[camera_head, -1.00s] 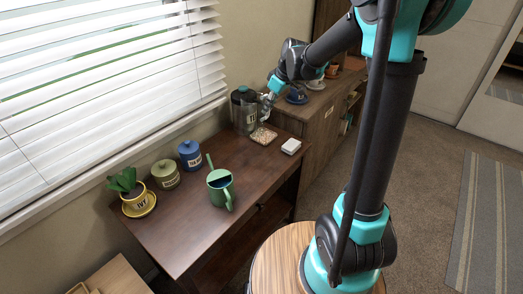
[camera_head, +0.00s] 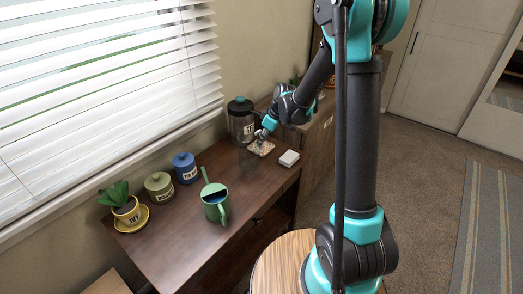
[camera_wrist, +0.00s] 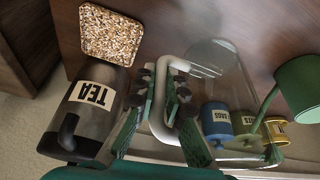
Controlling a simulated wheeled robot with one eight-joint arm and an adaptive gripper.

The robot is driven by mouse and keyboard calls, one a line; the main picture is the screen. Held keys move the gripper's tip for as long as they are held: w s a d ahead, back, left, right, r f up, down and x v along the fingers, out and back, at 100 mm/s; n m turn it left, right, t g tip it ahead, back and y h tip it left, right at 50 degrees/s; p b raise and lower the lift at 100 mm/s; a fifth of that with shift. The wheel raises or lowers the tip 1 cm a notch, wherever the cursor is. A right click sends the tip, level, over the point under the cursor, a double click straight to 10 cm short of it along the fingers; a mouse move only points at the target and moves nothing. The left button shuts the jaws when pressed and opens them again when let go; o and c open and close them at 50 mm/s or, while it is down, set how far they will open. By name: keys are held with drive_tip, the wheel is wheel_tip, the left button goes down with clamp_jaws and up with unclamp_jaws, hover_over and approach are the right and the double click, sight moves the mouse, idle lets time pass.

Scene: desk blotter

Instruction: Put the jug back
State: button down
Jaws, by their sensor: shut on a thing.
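The jug (camera_wrist: 225,75) is clear see-through glass with a white handle (camera_wrist: 163,75), seen in the wrist view over the brown desk. My gripper (camera_wrist: 164,108) is shut on the white handle, with its green-padded fingers on either side. In the head view my gripper (camera_head: 262,136) is low over the far end of the desk, by a speckled square mat (camera_head: 262,148). In the wrist view the mat (camera_wrist: 110,34) lies bare, apart from the jug's visible outline. Whether the jug touches the desk cannot be told.
A dark-lidded TEA container (camera_head: 242,122) stands close behind my gripper. A green watering can (camera_head: 215,204), blue canister (camera_head: 186,168), green canister (camera_head: 159,187) and potted ivy (camera_head: 127,210) stand nearer.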

drive_tip(key=shift+f, duration=2.3)
drive_tip(key=shift+f, duration=0.1)
drive_tip(key=c, duration=1.6)
unclamp_jaws()
drive_tip(key=v, duration=1.1)
drive_tip(key=s+d+f+m+h, duration=0.1)
drive_tip(key=s+d+m, duration=0.3)
drive_tip(key=s, duration=0.4)
drive_tip(key=s+d+f+m+t+h, duration=0.1)
drive_tip(key=s+d+m, duration=0.3)
drive_tip(key=s+d, duration=0.2)
drive_tip(key=s+d+f+m+t+h, duration=0.1)
drive_tip(key=s+d+m, duration=0.3)
drive_tip(key=s, duration=0.6)
drive_tip(key=shift+s+d+f+m+h, duration=0.1)
drive_tip(key=shift+d+m+h, duration=0.05)
drive_tip(key=shift+d+h, duration=0.2)
drive_tip(key=shift+s+d+f+m+h, duration=0.15)
drive_tip(key=shift+d+h, duration=0.1)
drive_tip(key=shift+d, duration=0.2)
drive_tip(key=shift+r, duration=0.1)
